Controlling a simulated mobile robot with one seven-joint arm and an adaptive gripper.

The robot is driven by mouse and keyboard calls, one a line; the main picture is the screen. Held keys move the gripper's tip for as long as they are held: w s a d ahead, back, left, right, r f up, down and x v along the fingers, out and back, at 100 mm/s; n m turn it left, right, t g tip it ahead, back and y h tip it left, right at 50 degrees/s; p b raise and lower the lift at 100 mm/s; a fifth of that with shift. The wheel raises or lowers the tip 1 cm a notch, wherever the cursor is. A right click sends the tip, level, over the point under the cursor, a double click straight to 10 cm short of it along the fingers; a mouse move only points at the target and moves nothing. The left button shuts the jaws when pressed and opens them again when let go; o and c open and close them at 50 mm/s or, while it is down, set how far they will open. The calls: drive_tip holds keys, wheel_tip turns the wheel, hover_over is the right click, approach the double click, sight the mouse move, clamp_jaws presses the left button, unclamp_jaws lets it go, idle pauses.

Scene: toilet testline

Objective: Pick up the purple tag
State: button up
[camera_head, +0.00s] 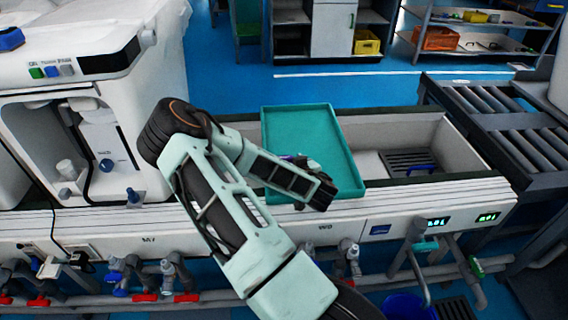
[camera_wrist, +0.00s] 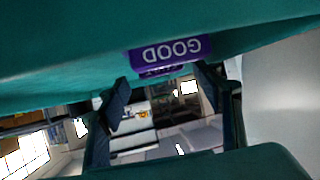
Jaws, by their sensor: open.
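The purple tag (camera_wrist: 165,52) shows in the wrist view with the word GOOD upside down, against a teal surface. In the head view only a small purple patch (camera_head: 287,157) shows beside my gripper, mostly hidden by the arm. The teal tray (camera_head: 300,112) lies across the white bench. My gripper (camera_wrist: 163,77) is open, with one dark finger on each side just below the tag in the wrist view. The tag lies ahead of the gap between the fingertips; I cannot tell whether they touch it. In the head view my gripper (camera_head: 312,176) is over the tray's front part.
A white machine (camera_head: 120,110) stands on the bench at left. An open trough (camera_head: 410,165) with a dark grate lies right of the tray. A roller conveyor (camera_head: 495,110) is at right. Pipes and valves (camera_head: 170,275) run along the bench front.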

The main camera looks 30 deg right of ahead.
drive_tip(key=x, duration=0.3)
drive_tip(key=shift+b, duration=0.3)
drive_tip(key=c, duration=0.6)
drive_tip(key=shift+r+p, duration=0.5)
drive_tip(key=shift+r, duration=0.25)
wheel_tip(320, 180, up, 2)
drive_tip(key=shift+r+p, duration=0.1)
drive_tip(key=shift+p, duration=0.5)
drive_tip(key=s+a+r+p, duration=0.2)
drive_tip(key=a+r+p, duration=0.1)
drive_tip(key=p, duration=0.1)
drive_tip(key=s+a+r+p, duration=0.3)
drive_tip(key=a+p, duration=0.1)
drive_tip(key=s+a+r+p, duration=0.3)
drive_tip(key=a+p, duration=0.1)
drive_tip(key=shift+a+r, duration=0.2)
drive_tip(key=shift+r, duration=0.05)
